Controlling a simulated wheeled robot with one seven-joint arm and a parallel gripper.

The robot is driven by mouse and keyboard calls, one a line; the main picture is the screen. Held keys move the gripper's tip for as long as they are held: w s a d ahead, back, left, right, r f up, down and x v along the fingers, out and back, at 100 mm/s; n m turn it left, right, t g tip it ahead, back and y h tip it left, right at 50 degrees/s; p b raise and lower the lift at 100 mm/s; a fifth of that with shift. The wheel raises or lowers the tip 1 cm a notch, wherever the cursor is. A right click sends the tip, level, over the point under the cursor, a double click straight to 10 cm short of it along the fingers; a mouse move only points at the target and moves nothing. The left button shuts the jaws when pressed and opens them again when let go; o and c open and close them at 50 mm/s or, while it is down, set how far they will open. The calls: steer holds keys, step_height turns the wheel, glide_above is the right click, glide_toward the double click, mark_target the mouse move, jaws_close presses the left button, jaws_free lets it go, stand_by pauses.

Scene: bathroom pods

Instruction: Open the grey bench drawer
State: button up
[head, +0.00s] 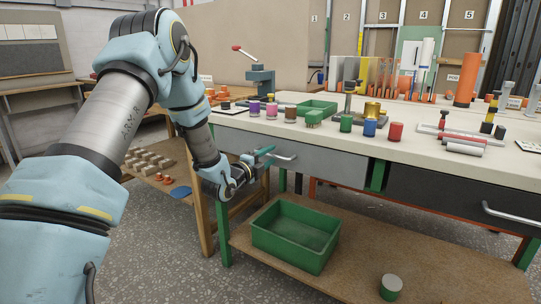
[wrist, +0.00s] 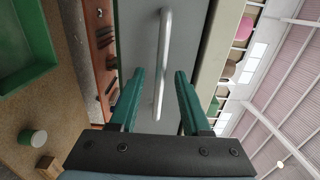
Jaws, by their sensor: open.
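The grey bench drawer (head: 325,162) is under the left part of the white-topped bench, and its front looks flush with the bench. Its silver bar handle (head: 284,157) runs across the front. My gripper (head: 266,157) is at the left end of this handle in the head view. In the wrist view, my gripper (wrist: 160,76) has its two green fingers apart. The handle (wrist: 165,50) appears lengthwise between them, in front of the grey drawer face (wrist: 195,40). I cannot tell whether the fingers touch the handle or how deep it sits between them.
A dark drawer (head: 440,195) with its own handle is at the right. A green bin (head: 288,256) and a green cylinder (head: 391,287) are on the lower shelf (head: 345,277). Coloured cylinders, including a red one (head: 395,132), stand near the bench top's front edge.

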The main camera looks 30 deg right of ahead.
steer(key=shift+w+d, duration=0.3)
steer(key=shift+d, duration=0.2)
jaws_close()
stand_by(1.2)
